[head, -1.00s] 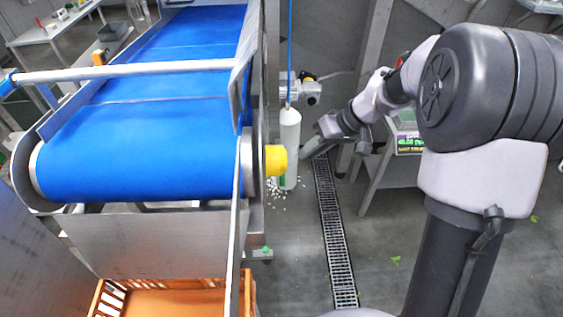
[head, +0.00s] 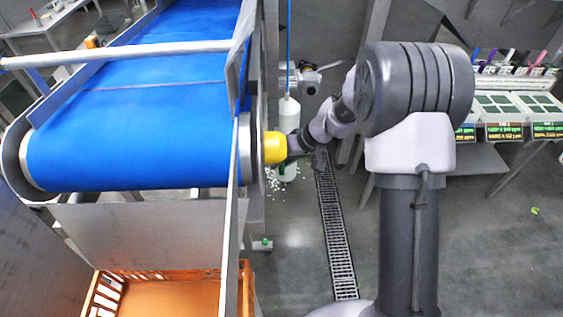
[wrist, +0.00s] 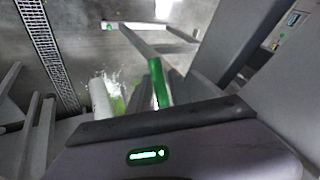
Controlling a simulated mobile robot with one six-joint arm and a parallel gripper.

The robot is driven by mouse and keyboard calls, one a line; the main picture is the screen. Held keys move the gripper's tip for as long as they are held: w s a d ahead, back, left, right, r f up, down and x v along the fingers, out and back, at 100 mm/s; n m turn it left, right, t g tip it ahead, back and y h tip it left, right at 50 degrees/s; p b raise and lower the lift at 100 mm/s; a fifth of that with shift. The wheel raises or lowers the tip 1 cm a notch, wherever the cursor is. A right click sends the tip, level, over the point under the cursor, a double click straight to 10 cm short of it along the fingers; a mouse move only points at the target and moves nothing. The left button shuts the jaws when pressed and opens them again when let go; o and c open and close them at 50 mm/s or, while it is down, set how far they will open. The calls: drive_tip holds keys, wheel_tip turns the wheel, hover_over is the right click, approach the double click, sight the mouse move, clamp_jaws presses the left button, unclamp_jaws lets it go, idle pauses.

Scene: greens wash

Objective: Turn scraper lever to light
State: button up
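I cannot make out the scraper lever for certain or read its setting. A green bar (wrist: 158,84) stands just beyond my gripper in the wrist view and may be part of it. The blue conveyor (head: 135,135) fills the left of the head view, with a yellow round cap (head: 274,147) at its near roller's right end. My gripper (head: 296,146) is right beside that cap; I cannot tell whether they touch. In the wrist view my gripper's housing fills the bottom, and its fingertips are not clear.
A white cylinder (head: 289,118) hangs behind the gripper, with white bits on the floor below. A floor drain (head: 335,235) runs to the right. An orange crate (head: 247,285) stands under the conveyor's near end. A rack of trays (head: 505,130) stands at the far right.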

drive_tip(key=shift+c, duration=0.4)
clamp_jaws()
idle(0.9)
drive_tip(key=shift+w, duration=0.1)
